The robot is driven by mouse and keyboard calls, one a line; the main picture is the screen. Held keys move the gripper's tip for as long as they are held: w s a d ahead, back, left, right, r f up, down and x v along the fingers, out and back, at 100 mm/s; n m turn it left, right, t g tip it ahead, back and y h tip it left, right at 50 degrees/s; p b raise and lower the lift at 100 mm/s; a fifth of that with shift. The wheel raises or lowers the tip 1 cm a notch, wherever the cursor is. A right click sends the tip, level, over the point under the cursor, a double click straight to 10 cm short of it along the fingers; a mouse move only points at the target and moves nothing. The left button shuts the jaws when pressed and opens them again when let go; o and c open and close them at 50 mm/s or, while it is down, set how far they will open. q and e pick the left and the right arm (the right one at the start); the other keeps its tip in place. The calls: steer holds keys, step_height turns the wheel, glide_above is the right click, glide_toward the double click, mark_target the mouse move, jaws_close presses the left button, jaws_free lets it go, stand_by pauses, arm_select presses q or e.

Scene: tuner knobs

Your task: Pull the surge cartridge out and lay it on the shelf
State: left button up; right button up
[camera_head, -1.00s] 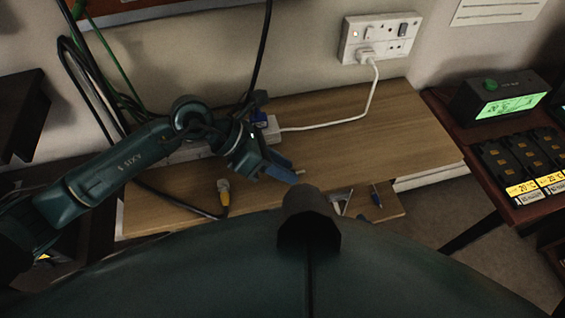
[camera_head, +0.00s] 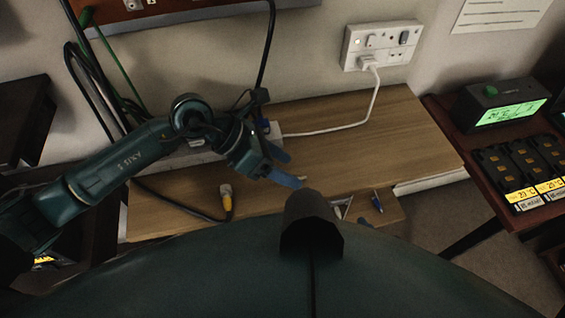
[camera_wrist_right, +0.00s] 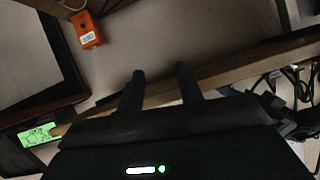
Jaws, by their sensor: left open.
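The wooden shelf (camera_head: 380,145) runs along the wall in the head view. A white power strip (camera_head: 192,157) lies along its back, partly behind my left arm. A small blue part (camera_head: 264,126) shows at the strip's right section; I cannot tell whether it is the surge cartridge. My left gripper (camera_head: 285,168) is open over the shelf, in front of the strip, with its blue fingers apart and nothing clearly between them. My right gripper (camera_wrist_right: 160,82) is open and empty in the right wrist view.
A white plug and cable run from the wall socket (camera_head: 382,46) to the strip. A yellow-ended connector (camera_head: 226,196) lies near the shelf's front. Black cables hang at left. A green-lit display (camera_head: 510,110) stands at right. The shelf's right half is clear.

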arm_select(q)
steer(key=p+v, duration=0.3)
steer(key=v, duration=1)
steer(key=shift+p, duration=0.3)
arm_select(e)
steer(key=shift+s+d+r+n, duration=0.1)
steer(key=shift+r+n, duration=0.1)
steer(key=shift+r, duration=0.25)
steer(key=shift+s+d+r+n, duration=0.1)
steer(key=shift+r+n, duration=0.1)
steer(key=shift+r, duration=0.25)
steer(key=shift+r, duration=0.1)
